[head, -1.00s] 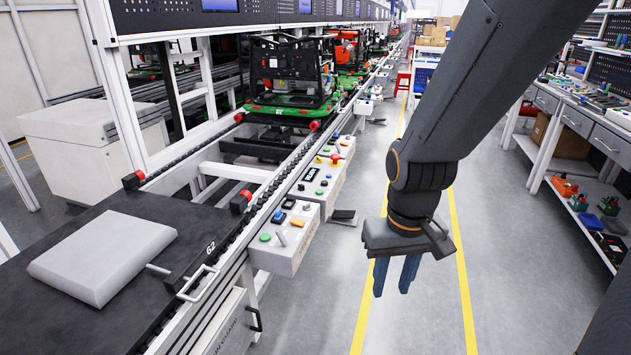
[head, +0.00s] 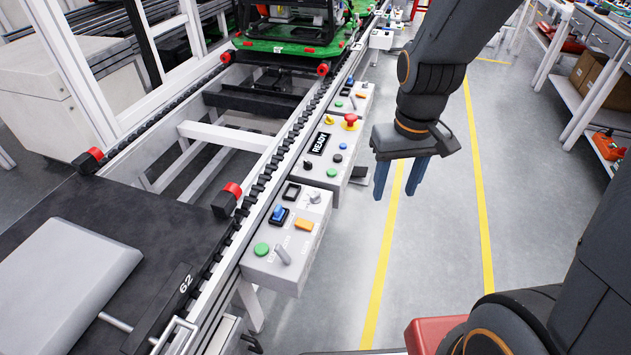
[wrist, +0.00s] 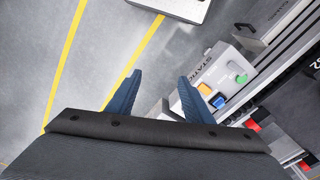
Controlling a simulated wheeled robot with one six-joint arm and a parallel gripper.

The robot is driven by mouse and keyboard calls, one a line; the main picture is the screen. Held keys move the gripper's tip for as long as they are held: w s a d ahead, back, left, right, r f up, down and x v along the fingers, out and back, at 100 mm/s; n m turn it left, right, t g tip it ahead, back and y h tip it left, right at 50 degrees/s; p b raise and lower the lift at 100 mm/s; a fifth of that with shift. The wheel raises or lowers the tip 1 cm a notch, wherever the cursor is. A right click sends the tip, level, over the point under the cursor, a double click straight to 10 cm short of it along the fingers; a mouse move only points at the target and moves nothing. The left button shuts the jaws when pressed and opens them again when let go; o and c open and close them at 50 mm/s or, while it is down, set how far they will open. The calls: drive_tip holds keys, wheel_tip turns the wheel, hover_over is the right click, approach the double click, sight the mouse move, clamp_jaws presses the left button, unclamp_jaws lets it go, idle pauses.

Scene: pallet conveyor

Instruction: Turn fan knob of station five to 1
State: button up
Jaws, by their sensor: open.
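The near control box (head: 262,264) on the conveyor's side carries a green button (head: 261,249), a grey lever-like switch (head: 282,255), an orange switch (head: 303,224), a blue switch (head: 278,214) and a grey round knob (head: 314,198). Its small labels are too blurred to read, so I cannot tell which control is the fan knob. In the wrist view, a box (wrist: 232,60) shows part of the word "STATION"; its number is not readable. My gripper (head: 397,192) is open and empty, apart from the box and to its right, over the aisle. Its two blue fingers show in the wrist view (wrist: 158,92).
A second control box (head: 326,168) with a red button and a "READY" sign sits just beyond. A dark pallet plate marked 62 (head: 60,210) lies at left. A green carrier (head: 280,47) stands on the line farther back. The aisle floor (head: 440,240) is clear.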

drive_tip(key=w+a+f+n+p, duration=0.1)
drive_tip(key=w+a+f+n, duration=0.1)
drive_tip(key=w+a, duration=0.3)
drive_tip(key=w+a+f+n+p, duration=0.1)
drive_tip(key=w+a+f+n, duration=0.15)
drive_tip(key=w, duration=0.45)
drive_tip(key=n+p, duration=0.2)
drive_tip(key=n, duration=0.2)
hover_over(315, 194)
drive_tip(key=shift+m+g, duration=0.25)
drive_tip(key=shift+g, duration=0.05)
wheel_tip(315, 194, down, 8)
drive_tip(key=shift+f, duration=0.2)
drive_tip(key=shift+f+p, duration=1.05)
drive_tip(key=shift+f, duration=2.55)
drive_tip(key=c, duration=1)
drive_tip(key=shift+c, duration=0.2)
